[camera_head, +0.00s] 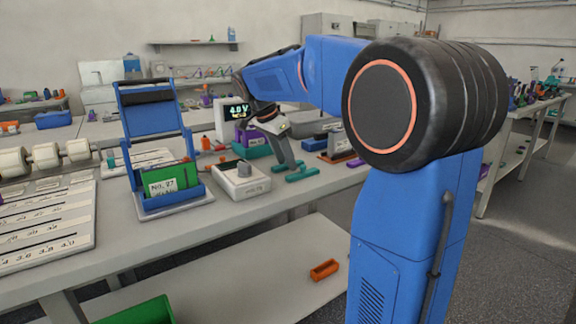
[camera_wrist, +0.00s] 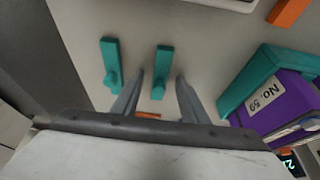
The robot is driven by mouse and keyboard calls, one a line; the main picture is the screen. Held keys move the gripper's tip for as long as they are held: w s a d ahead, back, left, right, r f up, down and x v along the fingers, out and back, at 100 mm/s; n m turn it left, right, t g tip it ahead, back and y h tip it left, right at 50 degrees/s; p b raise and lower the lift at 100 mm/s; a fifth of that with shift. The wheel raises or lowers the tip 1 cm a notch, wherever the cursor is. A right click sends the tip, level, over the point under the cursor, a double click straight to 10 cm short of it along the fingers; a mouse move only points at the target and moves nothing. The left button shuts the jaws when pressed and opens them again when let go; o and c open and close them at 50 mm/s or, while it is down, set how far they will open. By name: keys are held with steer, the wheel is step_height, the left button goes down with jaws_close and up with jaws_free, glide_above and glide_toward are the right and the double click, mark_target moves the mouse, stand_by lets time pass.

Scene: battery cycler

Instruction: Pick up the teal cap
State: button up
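Two similar teal pieces, each a short bar with a small knob, lie on the bench in the wrist view: a left teal cap (camera_wrist: 110,60) and a right teal cap (camera_wrist: 162,66). In the head view, teal pieces (camera_head: 300,174) show at the bench's front edge beneath my gripper (camera_head: 287,165). In the wrist view my gripper (camera_wrist: 160,76) is open and empty, its fingers apart. The right teal cap appears between the fingertips, the left one outside the left finger. I cannot tell how far the fingertips are above the bench.
A teal holder with a purple block (camera_wrist: 285,102) labelled No. 59 stands right of the fingers. A white device with a knob (camera_head: 241,178) and a blue stand with a green block (camera_head: 173,180) are to the left. An orange piece (camera_head: 324,270) lies on the lower shelf.

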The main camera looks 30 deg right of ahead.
jaws_close()
steer(key=shift+r, duration=0.1)
